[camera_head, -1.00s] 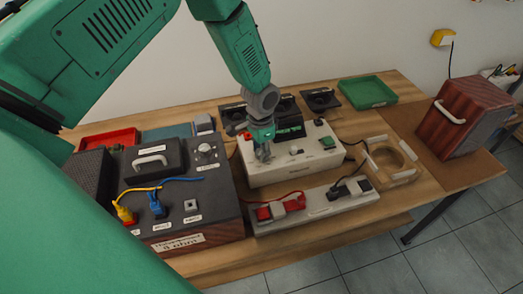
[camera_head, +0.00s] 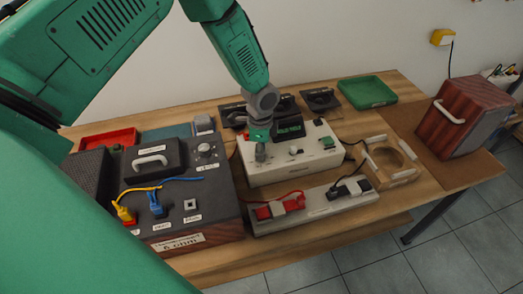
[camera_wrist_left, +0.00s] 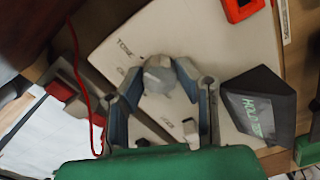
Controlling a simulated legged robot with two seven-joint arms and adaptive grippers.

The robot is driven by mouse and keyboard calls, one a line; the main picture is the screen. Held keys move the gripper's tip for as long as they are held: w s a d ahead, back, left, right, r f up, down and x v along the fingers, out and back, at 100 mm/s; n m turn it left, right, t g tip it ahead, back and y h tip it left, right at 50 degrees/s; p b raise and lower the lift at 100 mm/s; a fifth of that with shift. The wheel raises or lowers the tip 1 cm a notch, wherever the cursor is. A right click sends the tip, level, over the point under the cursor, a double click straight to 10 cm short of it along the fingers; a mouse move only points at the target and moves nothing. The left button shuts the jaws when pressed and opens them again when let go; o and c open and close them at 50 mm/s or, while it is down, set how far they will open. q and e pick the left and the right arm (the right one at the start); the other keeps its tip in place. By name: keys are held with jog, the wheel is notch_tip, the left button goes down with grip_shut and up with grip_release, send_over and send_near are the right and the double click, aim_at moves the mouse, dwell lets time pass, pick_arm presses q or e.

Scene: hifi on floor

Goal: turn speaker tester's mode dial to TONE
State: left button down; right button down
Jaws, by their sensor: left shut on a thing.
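The speaker tester (camera_head: 306,168) is a white box in the middle of the bench, with a dark display (camera_head: 289,130) at its back. My left gripper (camera_head: 260,155) points down onto the left part of its top. In the left wrist view my left gripper (camera_wrist_left: 160,95) has its two fingers on either side of a grey faceted mode dial (camera_wrist_left: 158,76), shut on it. A TONE label (camera_wrist_left: 125,47) is printed beside the dial; other labels are partly hidden or too blurred to read. In the head view the gripper hides the dial. My right gripper is not in view.
A dark box with blue and yellow plugs (camera_head: 190,225) stands left of the tester. A grey strip with red and black clips (camera_head: 318,203) lies in front. A wooden ring fixture (camera_head: 392,160), a green tray (camera_head: 367,90) and a wooden speaker cabinet (camera_head: 464,115) are to the right.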

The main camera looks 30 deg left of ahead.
pick_arm(q)
jog(key=shift+w+a+r, duration=0.15)
jog(key=shift+w+r, duration=0.05)
jog(key=shift+w, duration=0.05)
jog(key=c, duration=1.2)
grip_release()
jog(key=shift+s, duration=0.15)
jog(key=shift+f, duration=0.1)
notch_tip(320, 180, up, 12)
jog(key=shift+f, duration=0.1)
